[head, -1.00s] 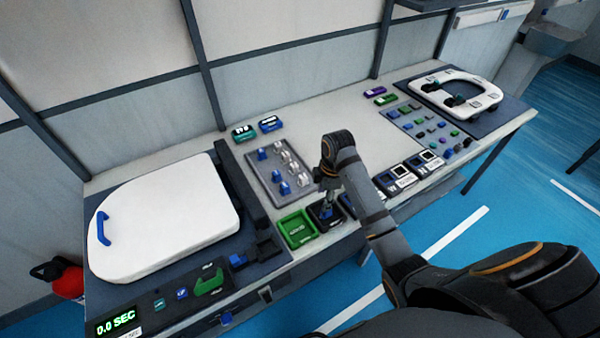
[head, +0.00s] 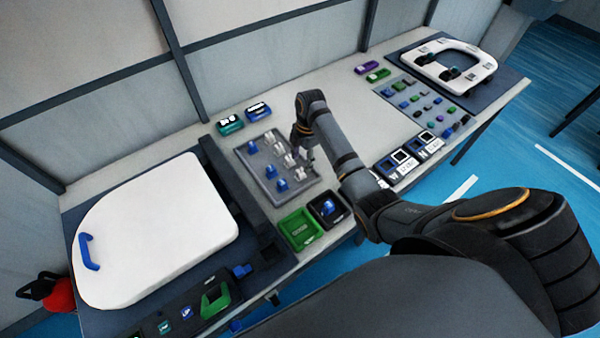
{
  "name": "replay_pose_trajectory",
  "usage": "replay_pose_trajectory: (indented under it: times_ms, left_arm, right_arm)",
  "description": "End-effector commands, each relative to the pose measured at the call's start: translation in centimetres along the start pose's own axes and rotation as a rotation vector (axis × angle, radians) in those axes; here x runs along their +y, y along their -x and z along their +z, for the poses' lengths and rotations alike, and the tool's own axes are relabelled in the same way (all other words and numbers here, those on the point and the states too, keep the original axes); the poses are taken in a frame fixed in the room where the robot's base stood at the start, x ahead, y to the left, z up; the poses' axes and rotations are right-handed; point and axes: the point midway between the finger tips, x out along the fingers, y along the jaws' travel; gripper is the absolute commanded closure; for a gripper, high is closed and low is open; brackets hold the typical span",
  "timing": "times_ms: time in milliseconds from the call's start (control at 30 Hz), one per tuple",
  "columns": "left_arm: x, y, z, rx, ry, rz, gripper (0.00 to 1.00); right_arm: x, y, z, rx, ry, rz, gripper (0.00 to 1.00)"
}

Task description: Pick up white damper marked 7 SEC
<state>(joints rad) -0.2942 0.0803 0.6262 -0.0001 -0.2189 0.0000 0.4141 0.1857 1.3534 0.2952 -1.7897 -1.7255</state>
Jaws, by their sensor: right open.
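A grey tray (head: 262,183) in the middle of the table holds several small dampers. The white dampers (head: 279,148) stand along its back and right part, and blue dampers (head: 271,172) stand left and in front. The 7 SEC mark is too small to read, so I cannot tell which white damper bears it. My right gripper (head: 307,156) is open and points down at the right edge of the tray, close beside the white dampers. The arm partly hides its fingers. My left gripper is out of view.
A black bin (head: 343,215) holding a blue part (head: 327,207) and a green bin (head: 291,238) stand in front of the tray. A white toilet seat lid (head: 150,235) lies at left. A white seat ring (head: 480,70) is at far right.

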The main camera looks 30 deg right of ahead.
Motion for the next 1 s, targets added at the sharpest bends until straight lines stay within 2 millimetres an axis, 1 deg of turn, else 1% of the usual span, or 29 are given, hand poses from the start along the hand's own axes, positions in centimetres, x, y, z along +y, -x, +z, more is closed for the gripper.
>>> replay_pose_trajectory:
  times_ms: [33,100,133,200,300,400,533,900,933,1000]
  left_arm:
    - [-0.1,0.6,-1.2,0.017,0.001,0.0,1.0]
    - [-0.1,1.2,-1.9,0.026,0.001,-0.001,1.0]
    - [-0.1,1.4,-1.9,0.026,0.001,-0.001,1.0]
    - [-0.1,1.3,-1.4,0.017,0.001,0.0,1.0]
    - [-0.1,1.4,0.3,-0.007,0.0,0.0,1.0]
    - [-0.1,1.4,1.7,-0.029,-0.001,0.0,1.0]
    - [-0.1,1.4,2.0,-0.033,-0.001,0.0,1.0]
    - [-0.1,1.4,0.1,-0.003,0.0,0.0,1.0]
    - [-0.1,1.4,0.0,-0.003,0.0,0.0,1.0]
    - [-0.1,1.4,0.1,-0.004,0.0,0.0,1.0]
  right_arm:
    - [-0.1,-0.5,-0.1,0.002,-0.001,-0.005,0.47]
    - [-0.2,-1.7,0.0,0.002,-0.001,-0.007,0.47]
    - [-0.2,-2.3,0.0,0.002,-0.001,-0.007,0.47]
    - [-0.2,-3.6,0.0,0.002,-0.001,-0.005,0.47]
    - [-0.1,-4.6,0.1,0.001,0.0,-0.003,0.47]
    - [-0.1,-4.8,0.1,0.0,0.0,-0.001,0.47]
    - [-0.1,-4.8,0.1,0.0,0.0,-0.001,0.47]
    - [-0.1,-4.8,0.1,0.0,0.0,-0.001,0.97]
    - [-0.1,-4.8,0.1,0.0,0.0,-0.001,1.0]
    - [-0.1,-4.8,0.1,0.0,0.0,-0.001,1.0]
